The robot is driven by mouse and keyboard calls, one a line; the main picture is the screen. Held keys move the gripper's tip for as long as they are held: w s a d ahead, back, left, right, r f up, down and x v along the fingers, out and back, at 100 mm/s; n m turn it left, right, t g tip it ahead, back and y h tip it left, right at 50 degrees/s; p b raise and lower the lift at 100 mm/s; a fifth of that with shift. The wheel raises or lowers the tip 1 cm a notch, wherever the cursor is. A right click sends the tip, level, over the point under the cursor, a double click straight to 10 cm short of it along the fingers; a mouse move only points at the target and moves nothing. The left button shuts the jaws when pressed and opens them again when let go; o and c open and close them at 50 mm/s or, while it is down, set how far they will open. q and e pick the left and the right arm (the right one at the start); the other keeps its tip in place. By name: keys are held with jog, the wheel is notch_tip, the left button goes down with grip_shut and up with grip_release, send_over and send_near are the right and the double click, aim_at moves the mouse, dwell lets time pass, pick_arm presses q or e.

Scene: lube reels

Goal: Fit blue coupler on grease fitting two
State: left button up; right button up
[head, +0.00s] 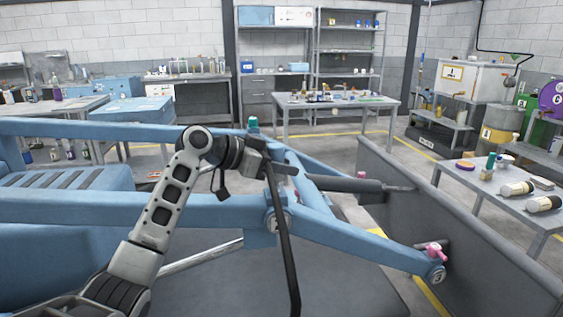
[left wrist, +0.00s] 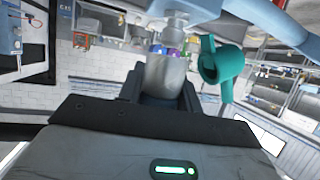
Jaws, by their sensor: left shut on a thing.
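My left gripper (head: 268,168) is above the blue machine frame (head: 338,222) in the head view, its arm rising from the lower left. It is shut on a grey cylindrical coupler (left wrist: 168,72), with a black hose (head: 283,235) hanging down from the gripper. I cannot make out any blue on this coupler. A teal cap (left wrist: 222,68) is just right of the coupler in the left wrist view, apart from it. A teal cap (head: 253,124) also shows behind the gripper in the head view. I cannot tell which fitting is number two. My right gripper is not in view.
A pink cap (head: 436,248) sits on the frame's right end beside a round tag that looks like 3. A round tag (head: 271,221) is on the middle joint. A grey wall panel (head: 470,225) runs along the right. A side table (head: 472,184) holds bottles.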

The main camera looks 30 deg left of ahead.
pick_arm(q)
jog(key=shift+f+b, duration=0.55)
jog(key=shift+f, duration=0.4)
jog(key=shift+f+b, duration=0.3)
jog(key=shift+f, duration=0.2)
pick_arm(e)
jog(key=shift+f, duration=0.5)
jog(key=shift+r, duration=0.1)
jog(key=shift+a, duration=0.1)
pick_arm(q)
jog(key=o, duration=1.1)
jog(key=shift+o, duration=0.2)
jog(key=shift+a, duration=0.1)
